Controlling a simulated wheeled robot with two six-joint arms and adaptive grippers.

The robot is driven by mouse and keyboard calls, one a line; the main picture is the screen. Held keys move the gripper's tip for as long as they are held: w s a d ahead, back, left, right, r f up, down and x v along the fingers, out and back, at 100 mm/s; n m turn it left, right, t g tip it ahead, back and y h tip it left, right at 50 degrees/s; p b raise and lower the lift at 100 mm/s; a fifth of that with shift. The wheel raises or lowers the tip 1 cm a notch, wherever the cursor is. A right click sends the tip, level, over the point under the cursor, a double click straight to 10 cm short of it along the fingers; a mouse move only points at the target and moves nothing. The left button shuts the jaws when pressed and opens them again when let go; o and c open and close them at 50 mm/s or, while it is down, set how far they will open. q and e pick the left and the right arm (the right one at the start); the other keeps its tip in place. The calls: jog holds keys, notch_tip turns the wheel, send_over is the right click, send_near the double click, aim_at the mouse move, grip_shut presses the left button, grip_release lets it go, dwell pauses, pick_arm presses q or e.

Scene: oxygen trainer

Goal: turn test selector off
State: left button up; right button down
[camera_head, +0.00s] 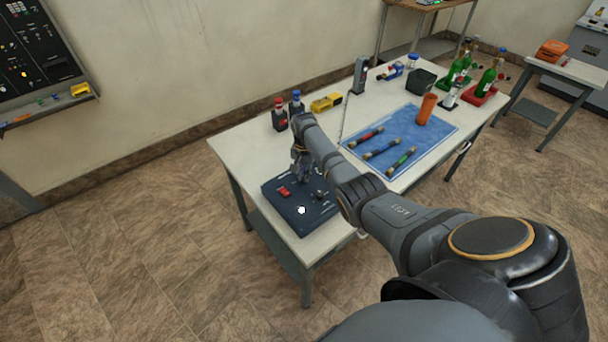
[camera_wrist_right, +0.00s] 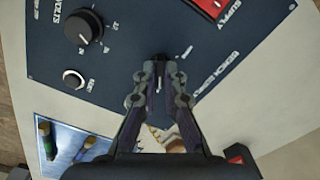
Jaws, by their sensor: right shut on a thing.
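The dark blue bench supply panel (camera_head: 318,214) lies at the near left corner of the white table. It also fills the top of the right wrist view (camera_wrist_right: 120,70). My right gripper (camera_head: 301,178) reaches down to the panel's far side. In the wrist view its fingertips (camera_wrist_right: 160,75) meet around a small control, which I take for the test selector (camera_wrist_right: 160,68). The fingers hide most of it, and small lettering stands on both sides. Its setting is not readable. My left gripper is out of view.
The panel also carries a red switch (camera_head: 284,191), a black volts knob (camera_wrist_right: 82,27) and a small white-rimmed knob (camera_wrist_right: 74,79). Two small bottles (camera_head: 280,118) and a yellow tool (camera_head: 326,103) stand behind. A blue mat (camera_head: 437,136) with several rods lies to the right.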

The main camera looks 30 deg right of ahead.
jog(key=shift+n, duration=0.3)
jog(key=shift+n+p, duration=0.5)
jog(key=shift+n, duration=0.5)
jog(key=n, duration=0.2)
jog(key=shift+n+p, duration=0.3)
jog(key=n, duration=0.6)
jog(key=shift+p, duration=0.35)
jog(key=shift+n, duration=0.4)
jog(key=c, duration=1.4)
grip_release()
jog(key=shift+c, duration=0.2)
jog(key=shift+r, duration=0.1)
notch_tip(320, 180, up, 12)
